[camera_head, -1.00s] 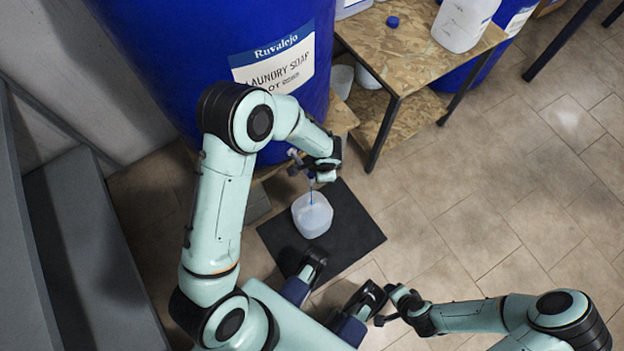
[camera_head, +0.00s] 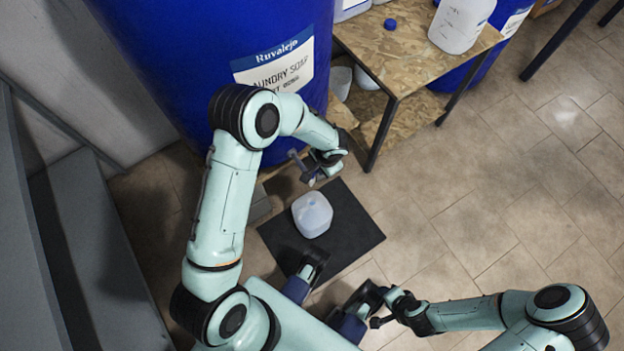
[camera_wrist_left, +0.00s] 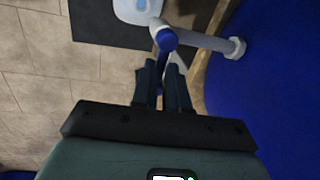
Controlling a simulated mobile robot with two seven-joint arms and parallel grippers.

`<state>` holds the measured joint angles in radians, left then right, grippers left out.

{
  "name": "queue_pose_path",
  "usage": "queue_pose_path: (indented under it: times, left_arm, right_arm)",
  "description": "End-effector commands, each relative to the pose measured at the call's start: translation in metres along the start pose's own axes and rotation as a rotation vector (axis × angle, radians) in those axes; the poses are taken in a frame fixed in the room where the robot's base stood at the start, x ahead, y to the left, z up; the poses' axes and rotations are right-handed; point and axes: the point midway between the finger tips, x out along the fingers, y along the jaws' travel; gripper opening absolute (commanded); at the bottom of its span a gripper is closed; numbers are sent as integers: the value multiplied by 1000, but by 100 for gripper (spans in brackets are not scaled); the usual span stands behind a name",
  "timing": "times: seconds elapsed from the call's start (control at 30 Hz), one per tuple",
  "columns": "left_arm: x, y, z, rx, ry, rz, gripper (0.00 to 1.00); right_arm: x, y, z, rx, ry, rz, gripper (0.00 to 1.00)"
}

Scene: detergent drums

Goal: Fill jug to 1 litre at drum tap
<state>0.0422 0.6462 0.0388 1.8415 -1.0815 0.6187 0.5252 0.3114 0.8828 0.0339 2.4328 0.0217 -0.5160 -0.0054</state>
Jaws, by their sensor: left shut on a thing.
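The pale translucent jug (camera_head: 312,214) stands upright on a black mat (camera_head: 350,245) below the tap, and part of it shows in the left wrist view (camera_wrist_left: 128,10). Its fill level cannot be read. The tap (camera_wrist_left: 205,41) is a pale pipe coming out of the blue drum (camera_head: 170,60), with a blue handle (camera_wrist_left: 166,40). My left gripper (camera_wrist_left: 165,62) is shut on this handle; in the head view the gripper (camera_head: 314,172) partly hides the tap. No stream shows below it. My right gripper (camera_head: 385,318) is low near the front, away from the jug; its jaws are unclear.
A chipboard shelf table (camera_head: 395,50) stands right of the drum, with a white container (camera_head: 462,22) and a blue cap (camera_head: 390,23) on it. Another blue drum is behind. Grey steps (camera_head: 95,250) lie at left. The tiled floor at right (camera_head: 500,180) is clear.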

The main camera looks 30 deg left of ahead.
Motion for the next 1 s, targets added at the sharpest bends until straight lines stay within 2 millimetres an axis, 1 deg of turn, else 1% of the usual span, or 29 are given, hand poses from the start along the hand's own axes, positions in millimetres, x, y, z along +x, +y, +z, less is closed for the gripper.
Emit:
queue_pose_path:
  times: [0.03, 0.07, 0.1, 0.17, 0.2, 0.47, 0.9, 0.97, 1.0]
  left_arm:
    - [1, -4, 1, -7, -1, -6, 0]
    - [1, -4, 1, -7, -1, -6, 0]
    - [1, -4, 1, -7, -1, -6, 20]
    - [0, -4, 0, -6, -1, -6, 39]
    - [0, -4, 0, -5, 0, -5, 43]
    - [0, -2, 0, -2, 0, -3, 43]
    - [1, -5, -1, 0, 1, -2, 43]
    - [1, -5, -1, 0, 1, -2, 63]
    - [1, -5, -1, 0, 1, -2, 64]
  right_arm:
    - [0, 0, 0, 0, 1, 0, 43]
    - [0, 0, 0, 0, 1, 0, 43]
    - [0, 0, 0, 0, 1, 0, 43]
    - [0, 0, 0, 0, 1, 0, 43]
    - [0, 0, 0, 0, 1, 0, 43]
    - [0, 0, 0, 0, 1, 0, 43]
    - [3, 1, 0, 0, 0, 0, 43]
    - [3, 1, 0, 0, 0, 0, 43]
    - [3, 1, 0, 0, 0, 0, 43]
